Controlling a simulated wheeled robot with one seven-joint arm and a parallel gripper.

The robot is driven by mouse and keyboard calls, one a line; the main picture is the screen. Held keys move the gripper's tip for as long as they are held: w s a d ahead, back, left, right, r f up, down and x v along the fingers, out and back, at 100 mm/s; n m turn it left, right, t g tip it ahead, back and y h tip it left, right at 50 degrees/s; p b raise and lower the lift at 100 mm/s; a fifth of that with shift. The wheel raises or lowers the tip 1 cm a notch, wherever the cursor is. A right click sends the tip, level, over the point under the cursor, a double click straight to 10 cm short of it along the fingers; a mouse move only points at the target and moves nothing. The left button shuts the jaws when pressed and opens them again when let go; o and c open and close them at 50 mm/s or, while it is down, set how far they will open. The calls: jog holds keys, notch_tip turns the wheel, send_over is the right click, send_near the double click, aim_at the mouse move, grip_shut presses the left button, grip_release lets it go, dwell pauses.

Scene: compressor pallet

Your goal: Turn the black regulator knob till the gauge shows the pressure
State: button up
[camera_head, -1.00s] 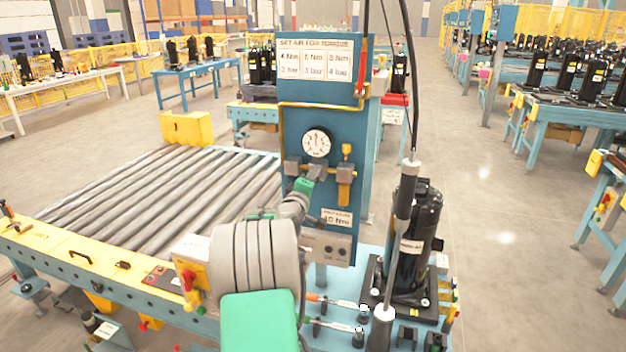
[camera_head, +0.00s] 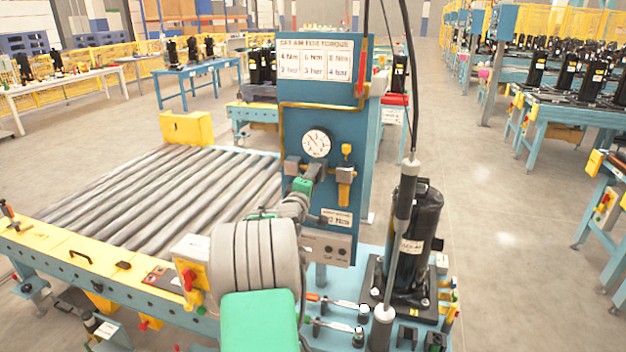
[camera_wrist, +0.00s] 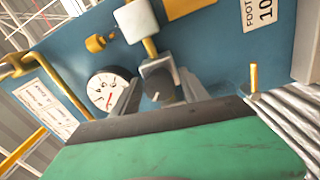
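The black regulator knob (camera_wrist: 160,88) shows in the wrist view on the front of a grey regulator block. My gripper (camera_wrist: 160,77) has one finger on each side of it and appears closed around it; the contact itself is hard to see. In the head view my gripper (camera_head: 314,172) is at the regulator and hides the knob. The round white gauge (camera_head: 316,143) is just above, with its needle pointing to the upper left. In the wrist view the gauge (camera_wrist: 109,92) appears tilted, with a red needle; its figures are too small to read.
A torque and pressure chart (camera_head: 315,60) is at the top of the blue panel (camera_head: 325,115). A yellow-brass fitting (camera_head: 345,185) hangs right of the regulator. A roller conveyor (camera_head: 180,195) lies left.

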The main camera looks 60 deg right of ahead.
jog(key=shift+o, duration=0.5)
jog(key=shift+a, duration=0.1)
jog(key=s+a+b, duration=0.1)
jog(key=a, duration=0.6)
jog(key=shift+a+f, duration=0.15)
jog(key=shift+a, duration=0.1)
jog(key=shift+s, duration=0.1)
